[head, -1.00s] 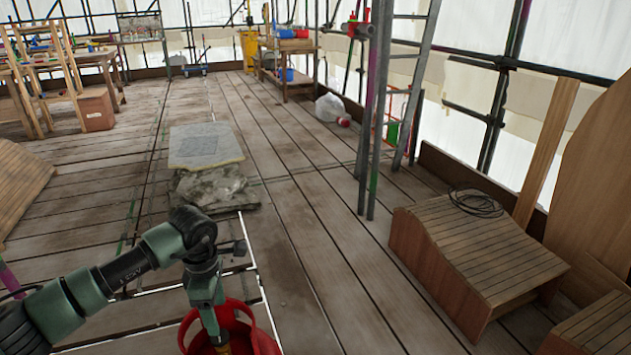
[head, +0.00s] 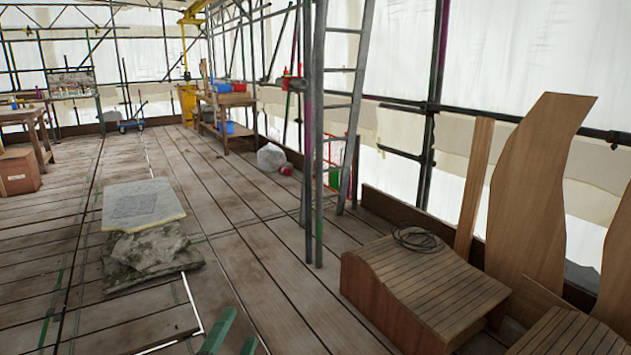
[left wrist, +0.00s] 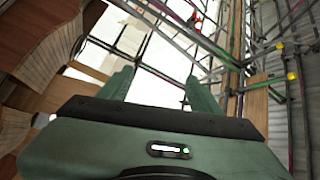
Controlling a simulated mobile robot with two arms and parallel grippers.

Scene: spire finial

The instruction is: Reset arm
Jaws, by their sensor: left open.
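My left gripper (head: 238,328) shows only as two green fingertips at the bottom edge of the head view, pointing up and set apart. In the left wrist view the gripper (left wrist: 158,78) has its two green fingers spread with nothing between them. Past the fingers are white sheeting and scaffold poles, tilted in the picture. The rest of the left arm is below the head view. My right gripper is in neither view.
A slatted wooden form (head: 430,280) with a coiled cable (head: 417,238) stands at right. A ladder (head: 345,110) and poles rise near the middle. The plank floor (head: 260,270) between is clear.

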